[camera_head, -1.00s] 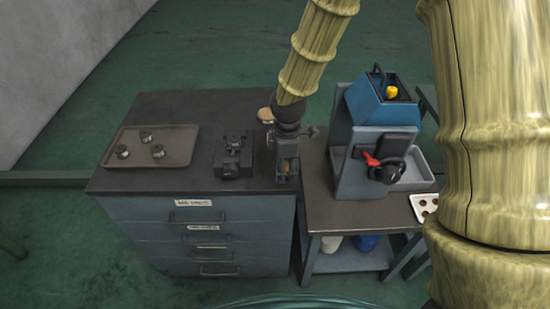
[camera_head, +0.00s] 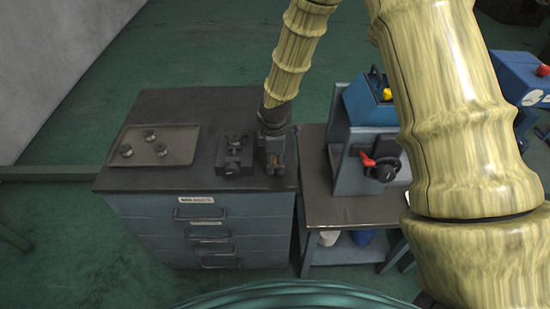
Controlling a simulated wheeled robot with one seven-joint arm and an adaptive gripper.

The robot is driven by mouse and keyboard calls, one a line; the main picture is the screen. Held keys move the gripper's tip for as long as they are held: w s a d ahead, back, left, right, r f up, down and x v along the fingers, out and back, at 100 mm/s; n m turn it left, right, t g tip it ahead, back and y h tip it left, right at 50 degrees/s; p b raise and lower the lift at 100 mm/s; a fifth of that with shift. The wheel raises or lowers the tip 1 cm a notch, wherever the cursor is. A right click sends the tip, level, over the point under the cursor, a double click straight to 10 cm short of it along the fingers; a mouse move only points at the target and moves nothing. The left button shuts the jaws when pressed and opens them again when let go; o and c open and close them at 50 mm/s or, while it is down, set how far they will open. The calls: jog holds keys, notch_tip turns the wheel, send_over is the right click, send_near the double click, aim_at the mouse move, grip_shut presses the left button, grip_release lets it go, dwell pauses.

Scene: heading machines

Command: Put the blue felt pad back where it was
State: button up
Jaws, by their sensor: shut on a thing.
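My gripper (camera_head: 273,168) is over the right end of the dark cabinet top (camera_head: 190,106), just right of a small dark vise-like fixture (camera_head: 234,155). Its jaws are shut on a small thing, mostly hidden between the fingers. A brownish spot shows there, but I cannot tell what it is. I cannot make out a blue felt pad anywhere in this view. Whether the fingertips touch the cabinet top is too small to tell.
A shallow tray (camera_head: 182,138) with three small spools lies on the cabinet's left. Right of the cabinet is a lower bench (camera_head: 335,211) with a blue-and-grey machine (camera_head: 370,108) with a red-marked dark knob. My arm hides the bench's right side. The cabinet's front edge is clear.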

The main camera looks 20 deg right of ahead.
aim_at(275, 160)
jog(key=shift+f, duration=0.2)
jog(key=o, duration=1.1)
jog(key=shift+c, duration=0.2)
jog(key=shift+r, duration=0.15)
notch_tip(275, 160, up, 12)
jog(key=b, duration=0.3)
